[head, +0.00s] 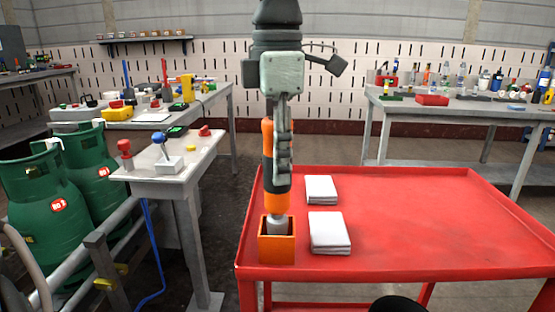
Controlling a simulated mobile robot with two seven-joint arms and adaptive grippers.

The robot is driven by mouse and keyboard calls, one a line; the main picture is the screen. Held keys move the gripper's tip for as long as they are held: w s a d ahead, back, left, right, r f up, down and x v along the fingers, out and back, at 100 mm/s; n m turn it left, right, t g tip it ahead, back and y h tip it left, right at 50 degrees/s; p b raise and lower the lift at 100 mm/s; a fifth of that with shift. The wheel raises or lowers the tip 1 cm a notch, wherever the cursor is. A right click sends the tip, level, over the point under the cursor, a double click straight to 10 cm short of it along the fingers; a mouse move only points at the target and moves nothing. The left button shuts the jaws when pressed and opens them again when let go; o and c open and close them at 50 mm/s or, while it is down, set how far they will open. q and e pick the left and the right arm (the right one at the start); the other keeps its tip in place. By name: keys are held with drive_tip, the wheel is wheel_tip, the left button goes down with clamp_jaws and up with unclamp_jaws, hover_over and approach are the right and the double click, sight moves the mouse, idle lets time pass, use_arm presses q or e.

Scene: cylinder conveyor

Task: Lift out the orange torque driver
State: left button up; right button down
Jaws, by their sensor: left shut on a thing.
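The orange and black torque driver (270,200) stands upright at the left front of the red table. Its grey lower end (277,224) goes down into the open top of an orange square holder (277,248). My left gripper (283,165) comes down from above and is shut on the driver's upper body. The gripper's fingers cover part of the driver's right side. The driver's lower tip is hidden inside the holder.
Two white stacks (330,232) lie on the red table (430,225), just right of the holder. The table's right part is clear. A pale stand with a blue-topped joystick (161,142) and green gas cylinders (42,215) are at left. Cluttered workbenches stand behind.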

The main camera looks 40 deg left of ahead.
use_arm(q)
drive_tip(key=shift+r+p, duration=0.95)
drive_tip(key=shift+r, duration=0.5)
